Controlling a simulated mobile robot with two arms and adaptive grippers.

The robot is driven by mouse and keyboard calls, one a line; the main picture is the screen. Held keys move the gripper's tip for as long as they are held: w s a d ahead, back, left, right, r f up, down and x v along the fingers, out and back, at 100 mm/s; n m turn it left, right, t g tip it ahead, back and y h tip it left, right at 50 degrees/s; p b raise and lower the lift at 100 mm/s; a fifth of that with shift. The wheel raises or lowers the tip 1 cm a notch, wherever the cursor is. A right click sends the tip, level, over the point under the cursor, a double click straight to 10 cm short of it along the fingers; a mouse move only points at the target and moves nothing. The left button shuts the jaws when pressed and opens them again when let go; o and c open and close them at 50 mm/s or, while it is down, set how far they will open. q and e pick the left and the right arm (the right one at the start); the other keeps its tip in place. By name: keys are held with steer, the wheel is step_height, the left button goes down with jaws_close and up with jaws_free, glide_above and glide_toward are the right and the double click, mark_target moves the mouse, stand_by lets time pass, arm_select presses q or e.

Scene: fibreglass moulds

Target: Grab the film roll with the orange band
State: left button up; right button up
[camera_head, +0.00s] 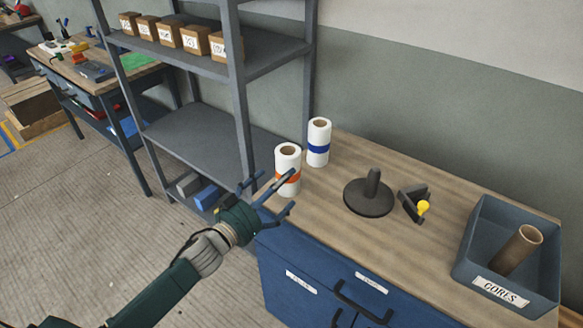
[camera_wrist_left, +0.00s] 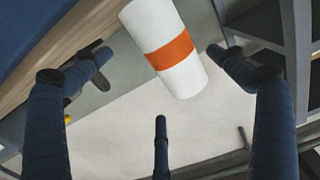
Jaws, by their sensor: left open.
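The film roll with the orange band (camera_head: 288,160) stands upright on the left end of the wooden counter. It is white with a brown core. My left gripper (camera_head: 283,196) is open at the counter's left corner, in front of this roll, with its fingers overlapping the lower part in the head view. In the left wrist view the orange-band roll (camera_wrist_left: 164,45) shows between the open fingers, toward the top. I cannot tell whether any finger touches it. A second white roll with a blue band (camera_head: 318,142) stands upright just behind and to the right. My right gripper is not in view.
A grey shelf unit (camera_head: 238,95) rises close behind the left gripper.

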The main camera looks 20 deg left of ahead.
arm_select(q)
steer(key=shift+w+d, duration=0.15)
steer(key=shift+w, duration=0.45)
steer(key=shift+w+r, duration=0.1)
steer(key=shift+w, duration=0.35)
steer(key=p+x, duration=0.2)
steer(key=x, duration=0.2)
steer(key=shift+w, duration=0.5)
steer(key=c, duration=1.5)
steer(key=shift+c, duration=0.7)
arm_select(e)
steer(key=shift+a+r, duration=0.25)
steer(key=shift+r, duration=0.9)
arm_select(q)
steer(key=shift+r, duration=0.15)
